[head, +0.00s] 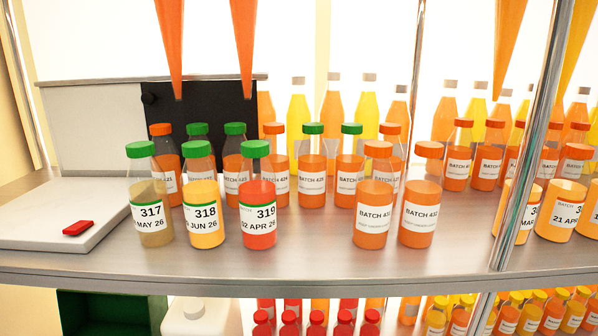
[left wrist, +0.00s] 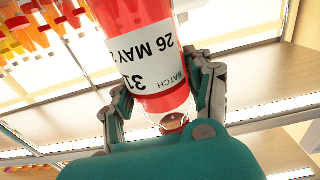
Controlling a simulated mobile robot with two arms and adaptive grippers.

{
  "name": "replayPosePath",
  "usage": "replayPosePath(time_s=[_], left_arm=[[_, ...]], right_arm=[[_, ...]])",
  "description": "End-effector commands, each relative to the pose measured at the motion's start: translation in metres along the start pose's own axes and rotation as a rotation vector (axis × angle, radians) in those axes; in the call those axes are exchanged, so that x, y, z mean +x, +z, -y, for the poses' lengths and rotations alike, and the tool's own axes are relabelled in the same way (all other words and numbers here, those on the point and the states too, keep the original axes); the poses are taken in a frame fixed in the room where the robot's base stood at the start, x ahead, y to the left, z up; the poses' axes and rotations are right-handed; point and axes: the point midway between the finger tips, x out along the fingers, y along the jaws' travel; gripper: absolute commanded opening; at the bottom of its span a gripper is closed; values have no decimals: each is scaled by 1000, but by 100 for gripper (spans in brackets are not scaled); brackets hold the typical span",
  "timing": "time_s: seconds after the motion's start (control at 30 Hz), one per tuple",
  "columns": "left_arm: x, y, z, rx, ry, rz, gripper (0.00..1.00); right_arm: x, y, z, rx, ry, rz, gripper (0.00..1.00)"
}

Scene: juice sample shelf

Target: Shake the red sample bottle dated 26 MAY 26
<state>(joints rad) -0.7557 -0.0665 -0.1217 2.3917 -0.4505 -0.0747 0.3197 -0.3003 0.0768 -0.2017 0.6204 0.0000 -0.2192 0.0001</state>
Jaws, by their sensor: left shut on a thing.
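In the left wrist view a red bottle (left wrist: 138,30) has a white label (left wrist: 145,58). It reads "26 MAY", "31" with the last digit cut off, and "BATCH", upside down in the picture. My left gripper (left wrist: 155,92) is shut on this bottle, with one finger on each side. The bottle's clear end points toward the palm, and its other end runs out of the top of the picture. Neither gripper shows in the head view. There, a red bottle (head: 258,202) with a green cap is labelled 319, 02 APR 26.
A steel shelf (head: 330,255) holds bottle 317 (head: 152,215), bottle 318 (head: 204,215) and several orange batch bottles behind and to the right. A flat grey plate (head: 40,215) with a red block (head: 77,228) lies at left. A metal post (head: 530,140) stands at right.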

Motion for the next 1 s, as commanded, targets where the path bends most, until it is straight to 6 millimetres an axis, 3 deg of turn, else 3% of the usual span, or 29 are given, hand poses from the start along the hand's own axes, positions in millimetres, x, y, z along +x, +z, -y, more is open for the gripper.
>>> replayPosePath(time_s=[0.3,0.37,0.43,0.5,0.53,0.6,0.67,0.7,0.8,0.87,0.93,1.0], left_arm=[[-1,-3,5,1,-11,-2,10],[-1,-2,-14,-12,-15,1,10],[0,-2,-55,-20,-18,3,10],[-1,-2,-67,-4,-14,2,10],[-1,-2,-58,6,-11,0,10],[-1,-4,-16,19,-8,-7,10],[-1,-3,5,10,-9,-3,10],[-2,-3,4,-3,-12,-2,10],[0,-3,-51,-24,-18,2,10],[-1,-2,-68,-11,-15,2,10],[-2,-3,-48,11,-8,-3,10],[-1,-5,-7,15,-7,-7,10]], right_arm=[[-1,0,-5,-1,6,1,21],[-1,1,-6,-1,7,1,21],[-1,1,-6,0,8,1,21],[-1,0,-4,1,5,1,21],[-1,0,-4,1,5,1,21],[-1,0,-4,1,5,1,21],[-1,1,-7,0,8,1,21],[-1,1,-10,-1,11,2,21],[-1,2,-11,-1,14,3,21],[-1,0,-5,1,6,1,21],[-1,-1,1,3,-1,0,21],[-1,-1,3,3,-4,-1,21]])
